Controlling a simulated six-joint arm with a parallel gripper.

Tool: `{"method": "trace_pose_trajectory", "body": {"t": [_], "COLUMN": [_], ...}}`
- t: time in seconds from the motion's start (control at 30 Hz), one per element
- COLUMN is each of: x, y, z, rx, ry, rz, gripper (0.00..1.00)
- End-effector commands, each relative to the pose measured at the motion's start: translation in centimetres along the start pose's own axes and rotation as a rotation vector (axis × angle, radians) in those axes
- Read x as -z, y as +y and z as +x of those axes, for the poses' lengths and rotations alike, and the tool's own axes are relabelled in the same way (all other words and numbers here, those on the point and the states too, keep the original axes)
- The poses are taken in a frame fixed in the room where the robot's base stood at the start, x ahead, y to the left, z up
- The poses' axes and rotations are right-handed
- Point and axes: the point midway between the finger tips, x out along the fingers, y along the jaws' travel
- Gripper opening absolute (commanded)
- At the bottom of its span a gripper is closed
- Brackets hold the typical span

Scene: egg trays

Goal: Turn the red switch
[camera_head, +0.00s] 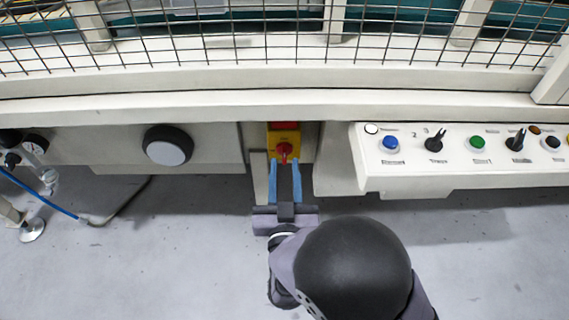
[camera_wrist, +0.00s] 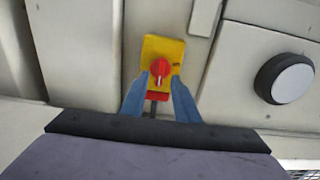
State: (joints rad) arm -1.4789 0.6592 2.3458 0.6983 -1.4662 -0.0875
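The red switch (camera_head: 284,150) is a round knob on a yellow plate (camera_head: 284,138), set in a recess of the beige machine front. In the wrist view the red switch (camera_wrist: 160,68) sits on the yellow plate (camera_wrist: 163,48), with a red label at its lower edge. My gripper (camera_head: 286,162) has two blue fingers and is open in front of the switch. In the wrist view my gripper (camera_wrist: 158,80) has its fingertips apart, one to each side of the knob's lower part. I cannot tell whether they touch it.
A control panel (camera_head: 460,175) with several buttons and black knobs juts out to the right. A large black-and-white round knob (camera_head: 167,146) is on the left. A wire mesh guard (camera_head: 280,45) runs above. The grey floor (camera_head: 150,260) below is mostly clear.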

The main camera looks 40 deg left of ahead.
Motion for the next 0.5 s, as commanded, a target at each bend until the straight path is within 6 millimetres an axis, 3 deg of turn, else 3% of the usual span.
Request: {"method": "trace_pose_trajectory", "body": {"t": [0.2,0.5], "x": [0.0,0.0], "y": [0.0,0.0], "z": [1.9,2.2], "rx": [-0.001,0.001], "ry": [0.001,0.000], "rz": [0.001,0.000], "gripper": [0.28,0.28]}}
